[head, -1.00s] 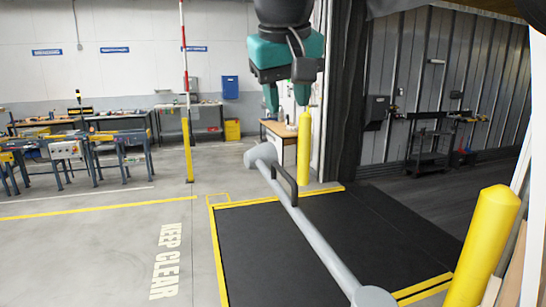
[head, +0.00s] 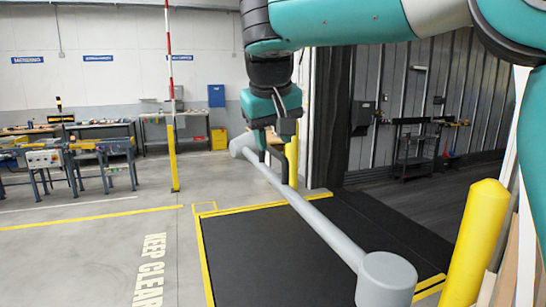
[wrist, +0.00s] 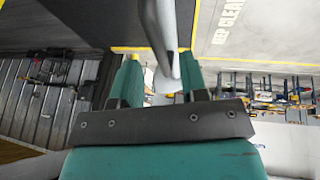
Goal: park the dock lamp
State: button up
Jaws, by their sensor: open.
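The dock lamp shows as a long grey bar (head: 322,228) with a thick round grey piece at each end. I cannot tell which end bears the light. A dark handle (head: 284,172) stands up from the bar near its far end. My gripper (head: 273,144) is open and points down at the handle, its fingers overlapping the handle's top in the head view. In the wrist view the bar (wrist: 157,28) runs between my open gripper's green fingers (wrist: 160,62), and the dark handle lies close to the right finger. No grip on the handle shows.
A yellow bollard (head: 474,245) stands at the near right, beside the lamp's near end. Another yellow post (head: 292,160) stands behind my gripper. A black dock plate (head: 265,255) with yellow edges lies under the bar. The floor to the left is clear up to the conveyor (head: 70,160).

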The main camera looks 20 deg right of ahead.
jog(key=shift+x, duration=1.05)
grip_shut()
jog(key=shift+a, duration=0.1)
